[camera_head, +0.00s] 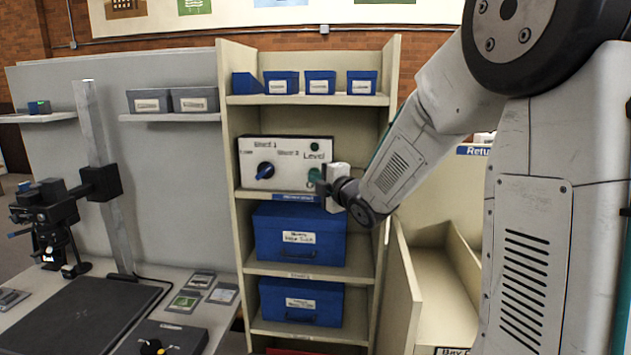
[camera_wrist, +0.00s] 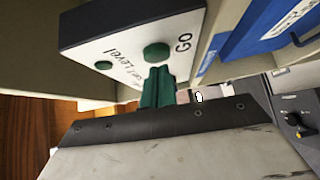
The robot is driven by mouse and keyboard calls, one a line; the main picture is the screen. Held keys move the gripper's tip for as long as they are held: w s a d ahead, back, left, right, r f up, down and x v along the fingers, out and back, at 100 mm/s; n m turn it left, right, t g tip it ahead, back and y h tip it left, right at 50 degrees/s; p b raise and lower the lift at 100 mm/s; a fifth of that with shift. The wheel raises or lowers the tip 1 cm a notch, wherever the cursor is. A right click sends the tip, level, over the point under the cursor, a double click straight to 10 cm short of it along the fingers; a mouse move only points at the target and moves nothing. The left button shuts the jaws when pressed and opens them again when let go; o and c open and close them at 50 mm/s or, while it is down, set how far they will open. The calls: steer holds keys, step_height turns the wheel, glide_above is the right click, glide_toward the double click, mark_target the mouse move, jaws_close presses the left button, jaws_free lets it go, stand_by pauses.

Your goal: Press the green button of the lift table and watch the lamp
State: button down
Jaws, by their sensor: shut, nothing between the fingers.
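The control panel (camera_head: 286,152) is a white-faced box on a shelf, with a blue knob (camera_head: 264,172) and a small lamp (camera_head: 314,146) above the word Level. The lamp looks dark green, with no glow; it also shows in the wrist view (camera_wrist: 103,65). The round green button (camera_wrist: 157,52) is beside the word GO in the wrist view; in the head view it shows partly (camera_head: 314,175). My gripper (camera_head: 320,184) is at the panel's right side. Its green fingers (camera_wrist: 157,75) are shut and empty, tips close to the button. I cannot tell whether they touch it.
Blue boxes (camera_head: 297,244) fill the shelves below the panel, and small blue bins (camera_head: 320,83) stand above. The shelf's right side wall (camera_head: 390,90) is close to my gripper. A worktable with a dark plate (camera_head: 85,315) and a camera stand (camera_head: 97,150) is at left.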

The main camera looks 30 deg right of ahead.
steer(key=shift+d, duration=0.35)
